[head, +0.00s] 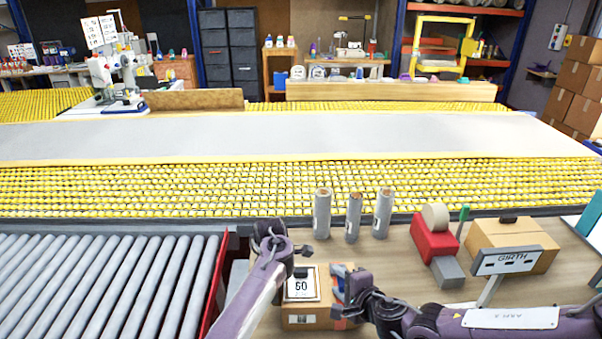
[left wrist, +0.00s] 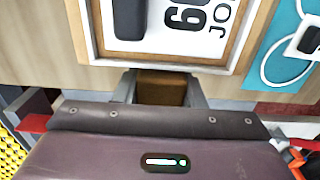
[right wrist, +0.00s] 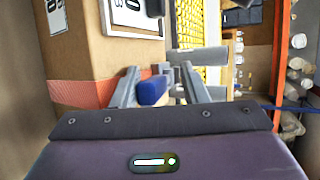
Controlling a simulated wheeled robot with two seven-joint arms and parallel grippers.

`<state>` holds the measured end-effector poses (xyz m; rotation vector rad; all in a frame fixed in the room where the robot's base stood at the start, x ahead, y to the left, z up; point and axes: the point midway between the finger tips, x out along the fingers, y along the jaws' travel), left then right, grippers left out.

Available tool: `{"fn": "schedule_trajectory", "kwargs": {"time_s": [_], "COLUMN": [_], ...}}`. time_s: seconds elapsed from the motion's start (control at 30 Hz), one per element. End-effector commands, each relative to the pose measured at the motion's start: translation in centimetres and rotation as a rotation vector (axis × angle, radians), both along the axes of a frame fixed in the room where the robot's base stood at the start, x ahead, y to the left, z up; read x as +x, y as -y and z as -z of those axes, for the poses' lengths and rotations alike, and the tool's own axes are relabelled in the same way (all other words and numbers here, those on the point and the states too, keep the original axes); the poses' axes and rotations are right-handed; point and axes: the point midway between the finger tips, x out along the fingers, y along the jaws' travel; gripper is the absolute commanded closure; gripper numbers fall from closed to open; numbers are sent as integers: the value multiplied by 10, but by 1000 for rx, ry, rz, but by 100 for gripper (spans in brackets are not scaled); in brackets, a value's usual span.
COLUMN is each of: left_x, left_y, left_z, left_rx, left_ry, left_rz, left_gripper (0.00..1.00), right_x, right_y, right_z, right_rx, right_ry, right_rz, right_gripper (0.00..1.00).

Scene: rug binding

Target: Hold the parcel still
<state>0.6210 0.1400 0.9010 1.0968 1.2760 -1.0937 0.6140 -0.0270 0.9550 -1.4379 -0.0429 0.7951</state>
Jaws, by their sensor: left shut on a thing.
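My right gripper (head: 348,290) is at the parcel's right side. In the right wrist view a blue piece (right wrist: 153,90) lies between its fingers (right wrist: 160,85), beside the parcel (right wrist: 95,60) with its orange-red band; whether they grip it is unclear.
Three grey rolls (head: 353,215) stand behind the parcel. A red tape dispenser (head: 433,240), another carton (head: 512,240) and a GIRTH sign (head: 507,260) are to the right. A roller conveyor (head: 100,285) is at left. Bare table (head: 400,265) shows between.

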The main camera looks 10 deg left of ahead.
Motion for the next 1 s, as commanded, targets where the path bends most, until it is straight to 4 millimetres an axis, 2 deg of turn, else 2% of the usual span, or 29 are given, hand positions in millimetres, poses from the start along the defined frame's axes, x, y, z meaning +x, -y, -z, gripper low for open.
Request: {"fn": "schedule_trajectory", "kwargs": {"time_s": [0.07,0.5,1.0], "left_x": [0,-1,-1], "left_y": [0,0,-1], "left_z": [0,1,1], "left_rx": [0,1,2], "left_ry": [0,-2,-2], "left_rz": [2,3,2], "left_gripper": [100,100,100], "right_x": [6,25,49], "right_y": [-2,-4,-6], "right_z": [-11,-32,-40], "right_rx": [-3,-64,-130], "right_ry": [-37,-400,-793], "right_rz": [0,1,8], "right_gripper": [62,62,62]}}
